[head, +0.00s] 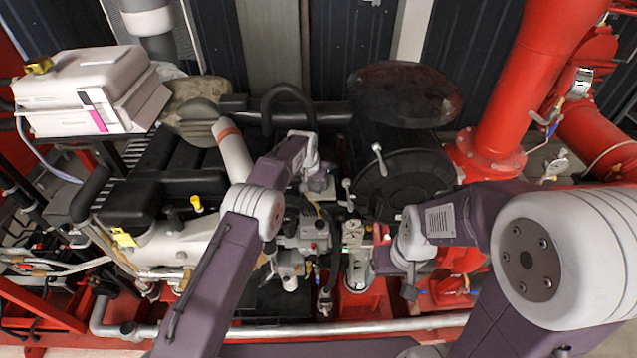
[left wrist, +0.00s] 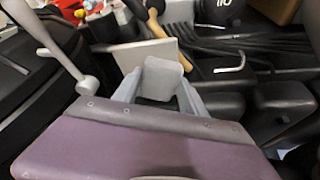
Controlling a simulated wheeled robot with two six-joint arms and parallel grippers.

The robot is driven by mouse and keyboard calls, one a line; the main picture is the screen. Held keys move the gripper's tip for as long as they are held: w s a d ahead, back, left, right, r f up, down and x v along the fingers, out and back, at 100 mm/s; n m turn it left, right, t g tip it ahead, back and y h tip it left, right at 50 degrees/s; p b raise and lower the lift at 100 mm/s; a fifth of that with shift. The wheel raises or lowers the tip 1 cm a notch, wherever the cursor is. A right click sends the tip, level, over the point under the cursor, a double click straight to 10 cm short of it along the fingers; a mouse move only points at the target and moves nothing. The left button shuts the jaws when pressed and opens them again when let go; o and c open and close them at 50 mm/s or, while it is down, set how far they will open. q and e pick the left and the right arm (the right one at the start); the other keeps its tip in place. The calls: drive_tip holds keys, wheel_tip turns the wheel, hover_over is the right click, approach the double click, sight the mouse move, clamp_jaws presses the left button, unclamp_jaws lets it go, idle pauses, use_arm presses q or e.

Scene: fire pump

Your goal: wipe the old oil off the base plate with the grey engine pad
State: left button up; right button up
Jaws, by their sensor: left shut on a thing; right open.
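My left gripper (head: 318,182) reaches over the middle of the engine in the head view, near the black hose loop. In the left wrist view my left gripper (left wrist: 158,95) is shut on a small grey block, which looks like the grey engine pad (left wrist: 164,76). A flat light-grey panel (left wrist: 130,55) shows just beyond it; I cannot tell if the two are joined. My right gripper (head: 410,291) points down, open and empty, above the red pump parts at the lower right. I cannot make out the base plate or the old oil with certainty among the machinery.
A white box-shaped unit (head: 90,90) stands at the upper left. A large red pipe (head: 515,90) rises at the right. A dark round disc (head: 405,95) and black round housing (head: 405,180) lie between. A metal rail (head: 350,328) crosses the front. Little free room shows.

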use_arm(q)
drive_tip(key=shift+a+f+b, duration=0.1)
drive_tip(key=shift+a+b, duration=0.2)
drive_tip(key=shift+a, duration=1.05)
drive_tip(key=a+b, duration=0.1)
drive_tip(key=a, duration=0.2)
drive_tip(key=shift+a, duration=0.3)
wheel_tip(320, 180, up, 6)
drive_tip(key=p, duration=0.3)
